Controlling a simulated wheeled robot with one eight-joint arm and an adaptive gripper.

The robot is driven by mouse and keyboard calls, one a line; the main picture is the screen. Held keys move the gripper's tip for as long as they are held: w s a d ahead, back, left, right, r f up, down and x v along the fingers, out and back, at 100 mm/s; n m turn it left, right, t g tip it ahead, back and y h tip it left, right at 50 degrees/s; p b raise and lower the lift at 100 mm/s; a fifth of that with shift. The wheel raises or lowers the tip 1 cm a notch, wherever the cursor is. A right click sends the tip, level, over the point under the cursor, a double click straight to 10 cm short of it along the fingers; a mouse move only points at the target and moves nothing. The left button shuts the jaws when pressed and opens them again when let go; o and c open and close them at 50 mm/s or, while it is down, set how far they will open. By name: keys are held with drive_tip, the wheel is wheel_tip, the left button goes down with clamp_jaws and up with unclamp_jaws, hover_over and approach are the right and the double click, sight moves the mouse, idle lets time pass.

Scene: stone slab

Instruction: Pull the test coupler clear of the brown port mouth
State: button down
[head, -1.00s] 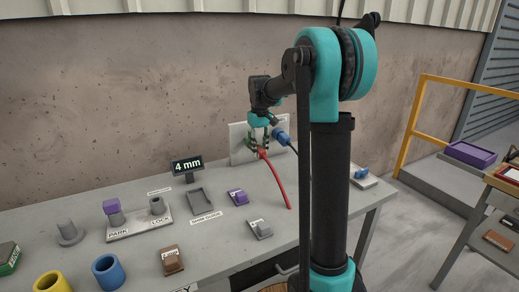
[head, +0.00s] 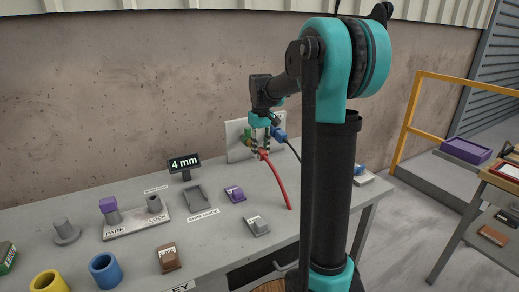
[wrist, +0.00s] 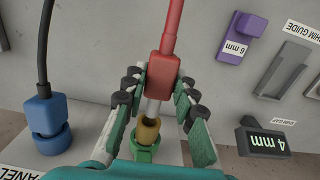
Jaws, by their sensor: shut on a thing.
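The test coupler is a red block (wrist: 165,78) with a pale nozzle and a red hose; in the head view it (head: 264,155) is at the panel. My gripper (wrist: 160,90) is shut on it, with a jaw on each side. The brown port mouth (wrist: 148,130) sits in a green fitting (wrist: 146,150), just below the nozzle in the wrist view. The nozzle points at the mouth; I cannot tell whether its tip is still inside. In the head view the green fitting (head: 247,138) shows left of my gripper (head: 262,143).
A blue coupler (wrist: 49,115) with a dark hose sits beside on the panel (head: 236,128). A 4 mm display (head: 184,163), a purple 6 mm block (head: 234,194) and a grey tray (head: 196,198) stand on the bench. The red hose (head: 280,185) trails to the bench.

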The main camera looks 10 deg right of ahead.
sight(265, 156)
drive_tip(key=shift+s, duration=0.15)
drive_tip(key=shift+s+d+r, duration=0.25)
drive_tip(key=shift+s+r, duration=0.45)
drive_tip(key=shift+r, duration=0.05)
drive_tip(key=shift+s+d+r, duration=0.25)
drive_tip(key=shift+s+r, duration=0.45)
drive_tip(key=shift+r, duration=0.05)
